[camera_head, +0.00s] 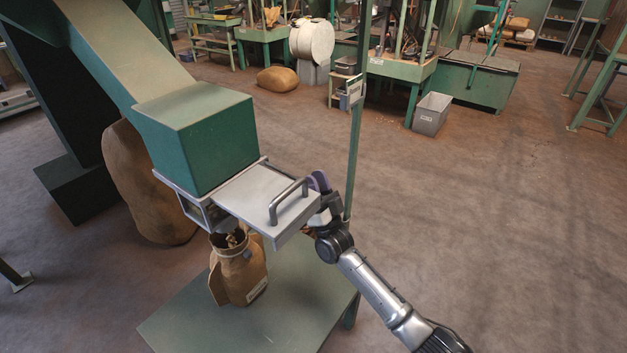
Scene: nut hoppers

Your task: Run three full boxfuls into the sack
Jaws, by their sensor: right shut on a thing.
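The green hopper (200,135) hangs at the lower end of a green chute. A grey metal slide box (245,193) with a bar handle (289,201) sticks out to the right from the frame under the hopper. My right gripper (312,190) is shut on the handle at its right side; its fingertips are partly hidden. The brown sack (238,272) stands upright below the frame, its mouth open, with some brown contents showing at the top. How full the sack and the box are cannot be seen. My left gripper is not in view.
The sack stands on a green table (215,325). A green post (355,150) with a small sign rises behind my right arm. A large filled sack (145,190) stands left of the hopper. A grey bin (431,114) stands farther back. The floor at right is clear.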

